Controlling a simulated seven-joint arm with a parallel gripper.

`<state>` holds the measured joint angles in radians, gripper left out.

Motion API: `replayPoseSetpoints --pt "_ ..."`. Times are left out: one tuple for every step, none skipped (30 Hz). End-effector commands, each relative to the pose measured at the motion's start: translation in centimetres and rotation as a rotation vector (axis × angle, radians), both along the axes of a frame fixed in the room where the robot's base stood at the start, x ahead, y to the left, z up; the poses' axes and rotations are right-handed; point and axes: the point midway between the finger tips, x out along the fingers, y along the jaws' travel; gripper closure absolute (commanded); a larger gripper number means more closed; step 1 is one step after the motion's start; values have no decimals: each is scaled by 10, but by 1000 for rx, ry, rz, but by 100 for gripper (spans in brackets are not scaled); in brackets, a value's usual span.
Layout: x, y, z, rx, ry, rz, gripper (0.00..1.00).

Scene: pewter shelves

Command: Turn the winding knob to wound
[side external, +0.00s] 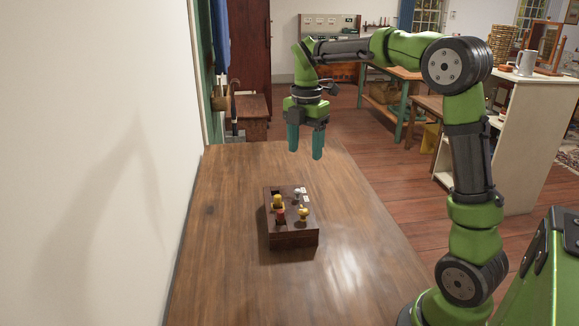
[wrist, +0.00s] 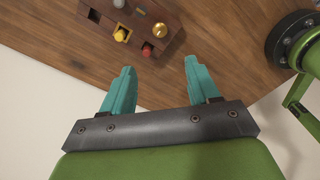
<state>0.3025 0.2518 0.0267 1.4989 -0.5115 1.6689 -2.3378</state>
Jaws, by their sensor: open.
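A dark brown wooden box (side external: 293,239) sits on the table and carries several small controls; its edge also shows at the top of the wrist view (wrist: 182,20). A round brass knob (side external: 303,214) stands on its front right part and shows in the wrist view (wrist: 160,30). No label naming the winding knob is readable, but this brass knob looks like it. A yellow piece (side external: 277,202) and a red piece (side external: 281,215) sit to its left. A silver piece (side external: 297,194) is farther back. My gripper (side external: 305,153) is open and empty, above and beyond the box.
The wooden table (side external: 230,275) is otherwise clear around the box. A white wall (side external: 90,160) runs along its left side. A white shelf unit (side external: 500,150) and a green-framed bench (side external: 400,95) stand off to the right, beyond the table.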

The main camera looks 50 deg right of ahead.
Motion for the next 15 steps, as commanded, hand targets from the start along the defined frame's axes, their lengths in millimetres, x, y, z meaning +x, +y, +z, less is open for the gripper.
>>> replayPoseSetpoints --pt "0 0 -2 0 1 12 40" --pt "0 0 -4 0 1 15 40" --pt "0 0 -8 0 2 16 40" --pt "0 0 -11 0 2 17 40" --pt "-1 0 -15 1 3 17 40" --pt "-1 0 -22 1 2 16 40" --pt "-1 0 -28 1 4 15 40" --pt "-1 1 -33 1 3 15 40" --pt "-1 1 -42 2 4 15 40" --pt "-1 0 -49 1 4 15 40" --pt "-1 1 -56 1 4 15 40" --pt "-1 1 -65 2 4 14 40" --pt "-1 0 -71 1 4 15 40" --pt "-1 0 -78 1 4 15 40" --pt "-1 1 -87 2 4 13 40"
